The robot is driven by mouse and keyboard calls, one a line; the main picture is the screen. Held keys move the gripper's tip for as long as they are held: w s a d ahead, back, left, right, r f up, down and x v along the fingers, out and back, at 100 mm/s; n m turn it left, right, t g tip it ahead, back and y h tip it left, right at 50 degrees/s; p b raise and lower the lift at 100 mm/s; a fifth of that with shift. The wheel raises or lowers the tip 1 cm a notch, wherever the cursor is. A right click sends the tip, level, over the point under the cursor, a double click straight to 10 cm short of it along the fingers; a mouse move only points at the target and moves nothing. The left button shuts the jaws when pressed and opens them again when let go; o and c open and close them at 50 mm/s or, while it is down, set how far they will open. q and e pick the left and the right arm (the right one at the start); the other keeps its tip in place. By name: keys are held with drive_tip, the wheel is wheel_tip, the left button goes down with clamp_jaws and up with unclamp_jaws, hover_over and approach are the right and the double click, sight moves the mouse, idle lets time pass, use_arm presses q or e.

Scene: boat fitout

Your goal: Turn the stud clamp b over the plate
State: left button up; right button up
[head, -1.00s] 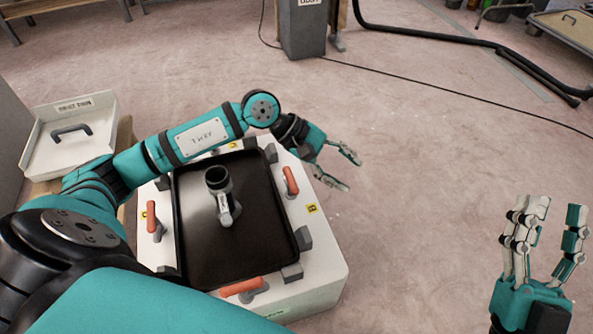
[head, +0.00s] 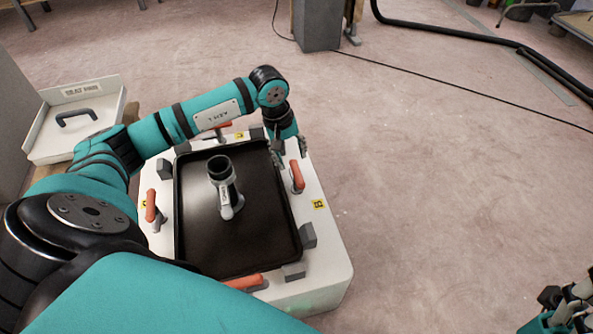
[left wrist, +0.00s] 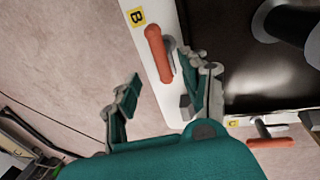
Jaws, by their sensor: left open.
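Stud clamp b has an orange handle (head: 297,175) on the right side of the fixture, by the yellow B label (head: 318,204). The handle lies along the edge of the black plate (head: 262,235), beside it rather than across it. In the left wrist view the orange handle (left wrist: 157,50) shows close to my fingers. My left gripper (head: 291,150) is open at the far end of the handle; in the left wrist view its fingers (left wrist: 160,72) are spread, one near the handle's plate side. My right gripper (head: 568,305) is partly cut off at the lower right corner.
More orange clamps sit at the far side (head: 217,128), left side (head: 150,206) and near side (head: 245,281) of the white fixture (head: 325,265). A cylindrical black-and-grey tool (head: 224,188) stands on the plate. A white tray (head: 75,135) is at left.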

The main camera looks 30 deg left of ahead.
sight(297, 172)
use_arm(q)
drive_tip(key=f, duration=0.2)
drive_tip(key=f+b, duration=0.1)
drive_tip(key=f, duration=0.2)
drive_tip(key=w+d+f+b, duration=0.1)
drive_tip(key=f, duration=0.1)
drive_tip(key=shift+w+f, duration=0.1)
drive_tip(key=shift+f, duration=0.25)
drive_tip(key=shift+c, duration=0.3)
clamp_jaws()
